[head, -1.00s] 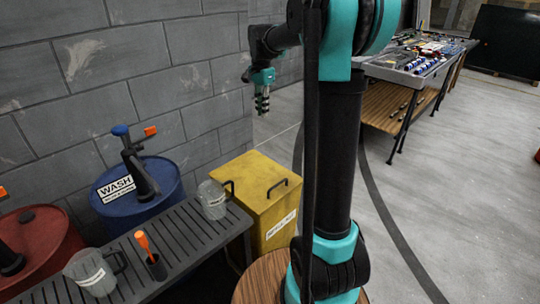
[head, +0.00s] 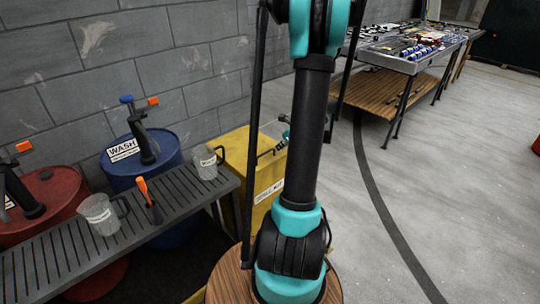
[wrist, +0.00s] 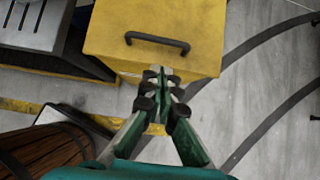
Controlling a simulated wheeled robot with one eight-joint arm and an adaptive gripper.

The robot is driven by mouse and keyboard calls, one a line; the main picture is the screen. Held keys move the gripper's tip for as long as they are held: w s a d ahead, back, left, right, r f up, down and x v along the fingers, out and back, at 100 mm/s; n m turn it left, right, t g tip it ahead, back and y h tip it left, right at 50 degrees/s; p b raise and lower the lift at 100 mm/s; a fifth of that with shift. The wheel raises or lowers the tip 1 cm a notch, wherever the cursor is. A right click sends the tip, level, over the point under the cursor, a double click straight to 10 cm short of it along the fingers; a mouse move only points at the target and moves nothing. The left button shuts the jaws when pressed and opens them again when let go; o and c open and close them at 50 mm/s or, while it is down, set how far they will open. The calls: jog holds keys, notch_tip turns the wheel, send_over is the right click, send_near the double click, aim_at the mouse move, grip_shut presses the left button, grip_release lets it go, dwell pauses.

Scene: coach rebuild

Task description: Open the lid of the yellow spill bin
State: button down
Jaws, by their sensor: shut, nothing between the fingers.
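The yellow spill bin (head: 232,150) stands against the grey wall, left of my arm, which hides part of it. Its lid (wrist: 195,22) lies flat and closed in the wrist view, with a black bar handle (wrist: 157,42) on top. My gripper (wrist: 160,75) is shut and empty. Its fingertips overlap the lid's near edge in the wrist view, a little below the handle in the picture. I cannot tell whether they touch the bin.
A slatted grey bench (head: 180,205) with clear jugs (head: 103,215) and an orange-handled tool (head: 147,192) stands left of the bin. Behind it are a blue drum (head: 170,165) and a red drum (head: 45,205). Open floor (head: 440,180) lies to the right.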

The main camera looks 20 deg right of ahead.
send_near(266, 159)
jog(key=x, duration=0.4)
jog(key=shift+w+a+f, duration=0.1)
jog(key=shift+w+f, duration=0.2)
jog(key=shift+r, duration=0.1)
